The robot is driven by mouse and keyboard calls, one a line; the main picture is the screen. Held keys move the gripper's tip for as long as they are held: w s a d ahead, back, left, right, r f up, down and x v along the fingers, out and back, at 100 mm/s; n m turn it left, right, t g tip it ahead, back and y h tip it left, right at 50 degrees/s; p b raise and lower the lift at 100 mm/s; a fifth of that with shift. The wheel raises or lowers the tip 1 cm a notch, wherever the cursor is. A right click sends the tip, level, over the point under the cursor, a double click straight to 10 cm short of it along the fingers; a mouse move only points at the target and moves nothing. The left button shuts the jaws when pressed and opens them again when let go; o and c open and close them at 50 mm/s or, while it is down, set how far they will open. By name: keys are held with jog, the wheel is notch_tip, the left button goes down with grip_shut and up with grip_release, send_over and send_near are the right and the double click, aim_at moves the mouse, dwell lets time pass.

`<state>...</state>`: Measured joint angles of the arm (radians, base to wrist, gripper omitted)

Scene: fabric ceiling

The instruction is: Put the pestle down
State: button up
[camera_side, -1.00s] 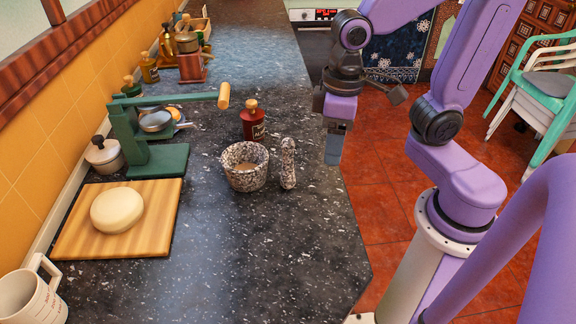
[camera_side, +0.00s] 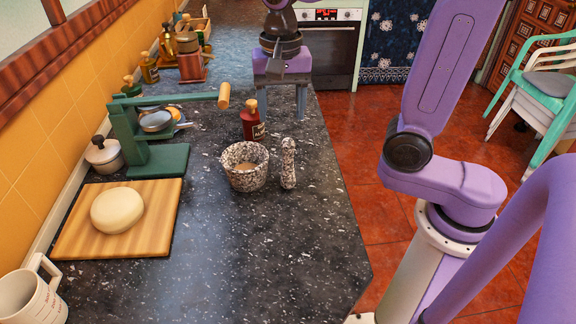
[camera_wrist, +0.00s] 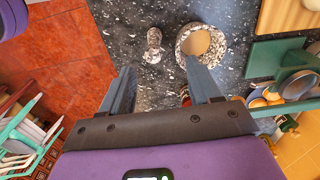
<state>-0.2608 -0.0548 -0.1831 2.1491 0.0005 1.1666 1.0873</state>
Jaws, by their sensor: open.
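The speckled stone pestle (camera_side: 288,163) is on the dark countertop, just right of the matching mortar (camera_side: 245,180). The mortar holds something tan. My gripper (camera_side: 281,116) is above the counter, farther back than the pestle and mortar, near the red bottle. Its fingers (camera_wrist: 163,88) are spread with nothing held between them, and the pestle lies beyond their tips.
The red bottle (camera_side: 251,122) stands behind the mortar, close to my gripper. A green press (camera_side: 155,150), a wooden board (camera_side: 75,235) with a pale round block and a white measuring cup (camera_side: 30,297) are at left. The front counter is clear.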

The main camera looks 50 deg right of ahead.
aim_at(289, 141)
jog(key=f+m, duration=0.3)
jog(key=d+f+m, duration=0.1)
jog(key=f+m, duration=0.1)
jog(key=m, duration=0.1)
jog(key=d+f+m, duration=0.1)
jog(key=f+m, duration=0.2)
jog(key=shift+f, duration=0.35)
jog(key=shift+w+d+f, duration=0.1)
jog(key=shift+f, duration=2.9)
grip_shut()
